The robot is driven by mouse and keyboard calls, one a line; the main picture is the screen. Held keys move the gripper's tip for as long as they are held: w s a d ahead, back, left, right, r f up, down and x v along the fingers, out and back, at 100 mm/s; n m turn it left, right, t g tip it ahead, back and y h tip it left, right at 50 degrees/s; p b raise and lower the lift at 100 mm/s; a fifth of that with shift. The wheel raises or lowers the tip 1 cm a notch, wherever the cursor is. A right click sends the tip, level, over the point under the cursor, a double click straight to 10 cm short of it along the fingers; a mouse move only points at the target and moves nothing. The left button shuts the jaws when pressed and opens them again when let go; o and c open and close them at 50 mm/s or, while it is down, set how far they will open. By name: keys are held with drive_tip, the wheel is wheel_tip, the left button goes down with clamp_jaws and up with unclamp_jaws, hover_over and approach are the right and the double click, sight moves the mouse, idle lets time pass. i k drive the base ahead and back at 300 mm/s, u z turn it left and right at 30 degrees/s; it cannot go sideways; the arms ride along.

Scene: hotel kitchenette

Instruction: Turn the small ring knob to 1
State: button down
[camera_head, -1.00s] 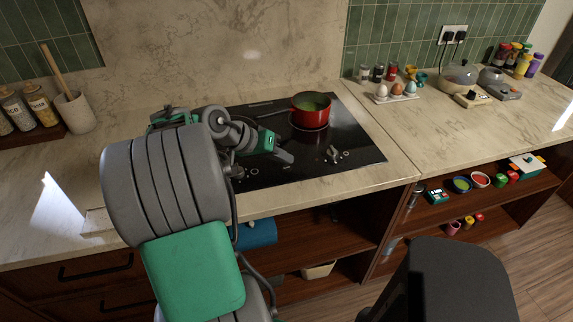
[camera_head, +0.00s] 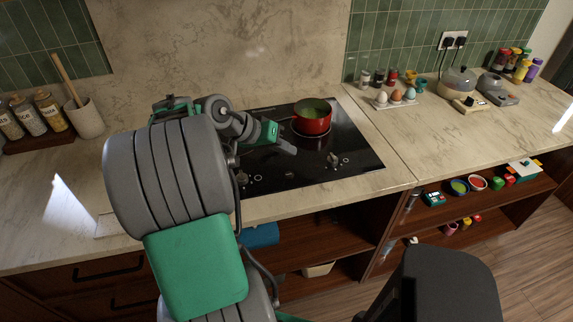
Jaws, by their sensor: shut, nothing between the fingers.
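The black cooktop (camera_head: 352,145) is set into the counter. Near its front edge is a pale knob (camera_head: 333,160) on the right, with small markings beside it. Another knob (camera_head: 243,180) shows at the front left, beside my arm. I cannot tell from this view which is the small ring knob, nor read any settings. My gripper (camera_head: 291,150) is shut and empty. In the picture it shows over the cooktop, between the two knobs and left of the right one, apart from both.
A red pot (camera_head: 312,120) with green contents stands on the cooktop behind my gripper. An egg holder (camera_head: 397,101) and small jars stand to the right. A utensil crock (camera_head: 84,118) and spice jars stand at the left. The counter front right of the cooktop is clear.

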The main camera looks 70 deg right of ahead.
sight(332, 160)
drive_tip(key=z, duration=2.4)
